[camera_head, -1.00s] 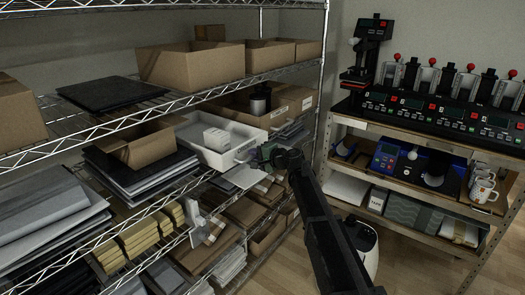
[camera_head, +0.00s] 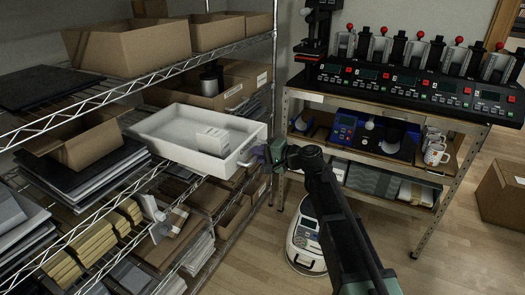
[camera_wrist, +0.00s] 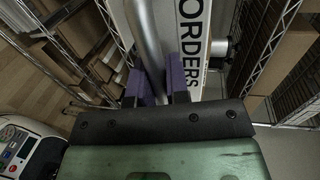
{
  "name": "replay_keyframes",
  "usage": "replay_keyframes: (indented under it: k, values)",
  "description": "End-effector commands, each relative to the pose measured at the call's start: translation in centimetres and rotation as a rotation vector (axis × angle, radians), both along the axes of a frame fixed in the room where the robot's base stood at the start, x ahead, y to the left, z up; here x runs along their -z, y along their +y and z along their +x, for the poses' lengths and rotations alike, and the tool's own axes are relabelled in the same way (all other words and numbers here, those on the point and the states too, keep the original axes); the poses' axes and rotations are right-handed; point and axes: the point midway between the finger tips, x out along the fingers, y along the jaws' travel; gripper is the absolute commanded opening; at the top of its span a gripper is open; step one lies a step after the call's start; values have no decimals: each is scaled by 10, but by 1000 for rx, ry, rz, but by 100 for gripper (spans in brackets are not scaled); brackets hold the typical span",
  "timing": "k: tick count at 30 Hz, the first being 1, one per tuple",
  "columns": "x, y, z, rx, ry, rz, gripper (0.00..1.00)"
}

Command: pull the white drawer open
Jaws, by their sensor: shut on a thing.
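The white drawer (camera_head: 170,148) is a shallow open tray on the wire rack. Its front end juts out past the shelf edge, and a small white box (camera_head: 213,140) lies inside near the front. My gripper (camera_head: 262,154) is at the drawer's front, shut on its metal handle (camera_head: 246,156). In the wrist view, the purple fingers (camera_wrist: 160,86) close around the grey handle bar (camera_wrist: 148,40). Beside it is the white front (camera_wrist: 194,50) with the word "ORDERS". The fingertips are partly hidden behind the bar.
Shelves hold cardboard boxes (camera_head: 125,43) above and stacked yellow packs (camera_head: 92,238) below. A bench (camera_head: 375,115) with machines stands right. A round white device (camera_head: 305,243) is on the floor beside my arm. A carton (camera_head: 503,195) stands at far right, with clear floor before it.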

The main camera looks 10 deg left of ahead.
Motion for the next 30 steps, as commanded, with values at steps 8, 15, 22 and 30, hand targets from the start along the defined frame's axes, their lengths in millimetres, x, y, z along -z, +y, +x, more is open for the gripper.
replay_keyframes:
  k: [8,15,22,30]
  values:
    - [0,0,-1,-2,0,0,0]
    - [0,0,-1,-2,0,0,39]
    - [0,0,-1,-1,0,0,41]
    - [-10,-34,-9,1,0,0,41]
